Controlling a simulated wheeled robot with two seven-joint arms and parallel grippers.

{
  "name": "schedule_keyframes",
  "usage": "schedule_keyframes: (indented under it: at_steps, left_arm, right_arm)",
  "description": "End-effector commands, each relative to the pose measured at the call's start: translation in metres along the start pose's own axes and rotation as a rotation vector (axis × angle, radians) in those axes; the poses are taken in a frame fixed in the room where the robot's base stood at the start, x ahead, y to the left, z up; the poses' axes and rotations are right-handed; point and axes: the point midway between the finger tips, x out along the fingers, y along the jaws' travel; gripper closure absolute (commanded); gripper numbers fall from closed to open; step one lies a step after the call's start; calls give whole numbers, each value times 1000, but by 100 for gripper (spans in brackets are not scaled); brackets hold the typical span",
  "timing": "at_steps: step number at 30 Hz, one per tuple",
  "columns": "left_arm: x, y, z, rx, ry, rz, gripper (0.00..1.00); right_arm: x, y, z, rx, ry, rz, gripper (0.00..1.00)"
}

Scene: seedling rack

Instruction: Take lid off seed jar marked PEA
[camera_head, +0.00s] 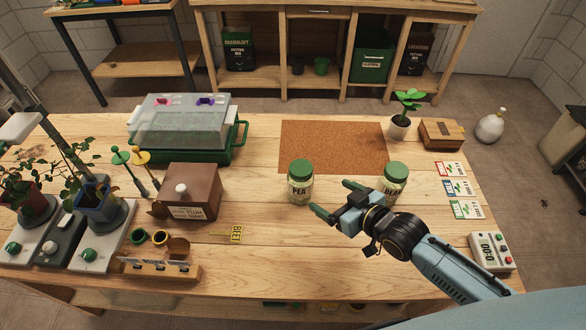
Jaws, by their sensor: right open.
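The seed jar marked PEA (299,191) stands upright near the middle of the table. Its green lid (300,167) is on. My right gripper (335,198) is open and empty, just right of and nearer than the PEA jar. Its green-tipped fingers point left toward the jar, one close by its lower right side; I cannot tell whether it touches. A second jar (394,185), its label partly hidden by my gripper and reading something like BEAN, stands to the right with its green lid (396,168) on. My left gripper is not in view.
A cork mat (333,145) lies bare behind the jars. A brown box (191,189), a BEET tag (231,232) and a covered propagator tray (183,125) are to the left. A potted seedling (400,125), seed packets (459,187) and a timer (490,250) are to the right.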

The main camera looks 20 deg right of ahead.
Motion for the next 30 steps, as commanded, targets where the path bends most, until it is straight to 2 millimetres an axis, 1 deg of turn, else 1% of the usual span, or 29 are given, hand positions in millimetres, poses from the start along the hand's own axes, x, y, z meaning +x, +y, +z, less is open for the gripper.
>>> schedule_keyframes:
  at_steps: [1, 2, 4, 5, 9, 11, 13, 17, 20, 22, 24, 27, 30]
  left_arm:
    - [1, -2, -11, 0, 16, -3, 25]
    - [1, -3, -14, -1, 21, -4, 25]
    - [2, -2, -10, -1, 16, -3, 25]
    - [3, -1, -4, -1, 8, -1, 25]
    - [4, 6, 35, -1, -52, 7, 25]
    - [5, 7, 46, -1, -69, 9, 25]
    - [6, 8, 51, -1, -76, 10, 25]
    - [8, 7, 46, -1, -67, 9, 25]
    - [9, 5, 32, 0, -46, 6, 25]
    - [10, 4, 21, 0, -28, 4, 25]
    - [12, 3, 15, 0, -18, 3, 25]
    - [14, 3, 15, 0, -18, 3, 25]
    - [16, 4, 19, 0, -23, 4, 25]
  right_arm:
    - [2, 0, 1, 1, 0, -1, 12]
    - [5, 0, 1, 1, 1, -1, 12]
    - [14, 0, 0, 1, 5, 0, 12]
    - [19, 0, 1, 1, 4, 0, 12]
    - [48, 0, 0, 1, 5, 0, 12]
    - [58, 0, 0, 0, 5, 0, 12]
    - [69, 0, 1, 2, 4, 0, 12]
    - [80, 0, 1, 1, 2, 0, 12]
    - [85, -1, 0, 1, 3, -1, 12]
    - [92, -3, 0, 1, 2, -1, 12]
    - [103, -5, -1, 1, 3, -1, 12]
    - [118, -6, -1, 1, 3, 0, 12]
    - [128, -6, 0, 0, 2, 0, 12]
